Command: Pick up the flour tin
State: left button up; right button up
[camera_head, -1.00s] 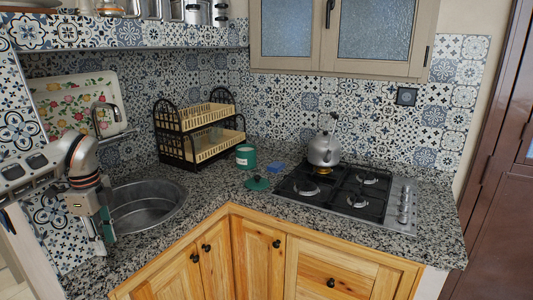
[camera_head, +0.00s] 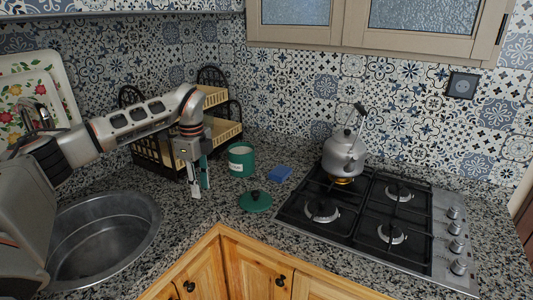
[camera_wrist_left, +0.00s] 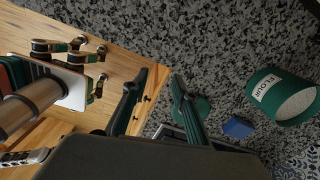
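The flour tin (camera_head: 242,160) is a green tin with a white label, standing upright on the speckled counter in front of the rack. In the left wrist view the tin (camera_wrist_left: 283,97) lies at the right, with its pale round top and its label showing. Its green lid (camera_head: 255,201) with a dark knob lies on the counter in front of it. My left gripper (camera_head: 201,190) is open and empty, fingers down, left of the tin and apart from it. In the wrist view one finger partly covers the lid. My right gripper is not recognisable in either view.
A blue sponge (camera_head: 279,174) lies right of the tin. The gas hob (camera_head: 366,226) with a kettle (camera_head: 344,155) stands further right. The two-tier rack (camera_head: 222,132) is behind my left arm, and the sink (camera_head: 101,243) is at the left. Counter between gripper and lid is clear.

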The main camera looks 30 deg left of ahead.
aim_at(242, 159)
jog(key=i+j+z, duration=0.15)
jog(key=i+j, duration=0.2)
jog(key=i+j+z, duration=0.15)
jog(key=i+j, duration=0.15)
jog(key=j, duration=0.2)
